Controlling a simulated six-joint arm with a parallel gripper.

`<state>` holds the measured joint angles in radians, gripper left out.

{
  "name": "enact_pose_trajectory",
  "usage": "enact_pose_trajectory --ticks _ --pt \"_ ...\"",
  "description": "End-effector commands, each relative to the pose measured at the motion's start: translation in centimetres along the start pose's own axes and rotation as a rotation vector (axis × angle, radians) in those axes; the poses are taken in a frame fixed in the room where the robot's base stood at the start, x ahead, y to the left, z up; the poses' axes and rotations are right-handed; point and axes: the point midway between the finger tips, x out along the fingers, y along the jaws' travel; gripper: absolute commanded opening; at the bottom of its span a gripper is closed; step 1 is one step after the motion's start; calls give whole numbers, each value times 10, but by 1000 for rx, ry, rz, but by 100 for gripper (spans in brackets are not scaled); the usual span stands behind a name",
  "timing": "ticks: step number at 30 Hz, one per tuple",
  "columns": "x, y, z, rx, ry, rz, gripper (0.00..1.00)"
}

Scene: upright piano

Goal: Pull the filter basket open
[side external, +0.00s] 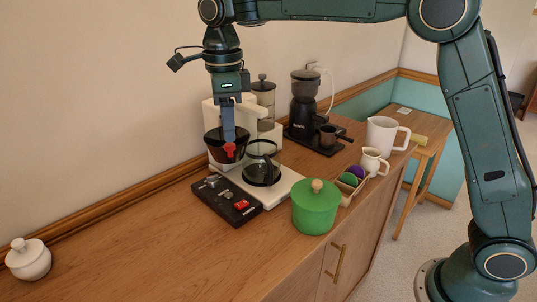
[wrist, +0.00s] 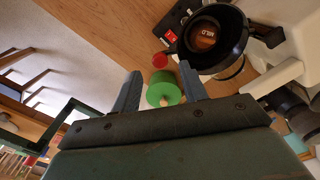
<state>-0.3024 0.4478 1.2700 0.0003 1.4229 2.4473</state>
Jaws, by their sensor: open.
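The filter basket (side external: 214,145) is a dark, tapered cup in the white coffee maker (side external: 208,113), above the glass carafe (side external: 262,168). A red handle (side external: 230,150) sticks out at its front. In the wrist view a black-rimmed round part with a brown inside, which looks like the basket (wrist: 214,66), lies right of my fingers. The round red handle end (wrist: 160,60) shows between and beyond the fingertips. My gripper (side external: 228,138) points down just above the red handle. In the wrist view my gripper (wrist: 160,72) is open and empty. Contact with the handle cannot be told.
A black box with a red switch (side external: 241,205) lies in front of the coffee maker. A green lidded pot (side external: 315,210) stands to its right. A coffee grinder (side external: 305,105), white jugs (side external: 381,137) and a small tray are farther right. The counter at left is mostly clear.

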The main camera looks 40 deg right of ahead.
Motion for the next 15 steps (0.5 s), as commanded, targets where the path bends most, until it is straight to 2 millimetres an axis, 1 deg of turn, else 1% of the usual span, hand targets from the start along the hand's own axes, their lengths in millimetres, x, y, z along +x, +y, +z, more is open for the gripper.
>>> enact_pose_trajectory --ticks 3,15 --pt "-18 0 0 0 -3 -2 43" --pt "-67 0 1 0 -3 -1 43"
